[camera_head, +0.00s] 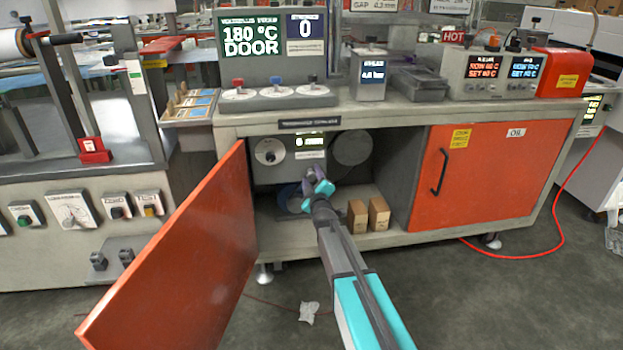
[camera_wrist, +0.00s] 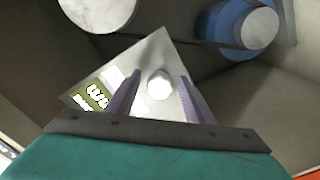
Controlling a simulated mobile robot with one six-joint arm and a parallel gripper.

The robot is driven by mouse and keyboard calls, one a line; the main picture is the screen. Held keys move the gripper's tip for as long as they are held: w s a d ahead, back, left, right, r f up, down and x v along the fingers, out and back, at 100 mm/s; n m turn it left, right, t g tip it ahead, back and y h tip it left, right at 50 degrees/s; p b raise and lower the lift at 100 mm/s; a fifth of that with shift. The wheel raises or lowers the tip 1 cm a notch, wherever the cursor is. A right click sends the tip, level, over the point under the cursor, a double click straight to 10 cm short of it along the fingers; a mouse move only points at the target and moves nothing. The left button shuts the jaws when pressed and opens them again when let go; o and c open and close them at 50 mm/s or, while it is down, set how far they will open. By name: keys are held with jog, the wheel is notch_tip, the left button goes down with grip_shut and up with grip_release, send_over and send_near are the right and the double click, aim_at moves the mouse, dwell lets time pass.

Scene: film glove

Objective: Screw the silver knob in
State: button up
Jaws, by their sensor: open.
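The silver knob (camera_wrist: 160,84) is a small pale round knob on a grey panel (camera_wrist: 172,60) with a lit display. In the wrist view the knob lies between the open fingers (camera_wrist: 160,79) in line of sight, with a gap on both sides. The depth gap is hard to judge.
An open orange door (camera_head: 180,260) stands left of my arm. A grey round part (camera_head: 351,148) is right of the panel, and a blue round part (camera_wrist: 236,22) is also inside. Two brown blocks (camera_head: 368,214) stand on the cabinet floor at right.

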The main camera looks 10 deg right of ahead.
jog(key=shift+w, duration=0.15)
jog(key=shift+c, duration=0.2)
jog(key=c, duration=1)
jog(key=shift+m, duration=0.5)
jog(key=m+b, duration=0.1)
jog(key=m, duration=0.2)
jog(key=shift+m, duration=0.3)
jog(key=m, duration=0.4)
jog(key=shift+b, duration=0.3)
jog(key=m, duration=0.4)
jog(key=shift+m, duration=0.3)
jog(key=m+b, duration=0.1)
jog(key=m, duration=0.3)
jog(key=shift+m, duration=0.4)
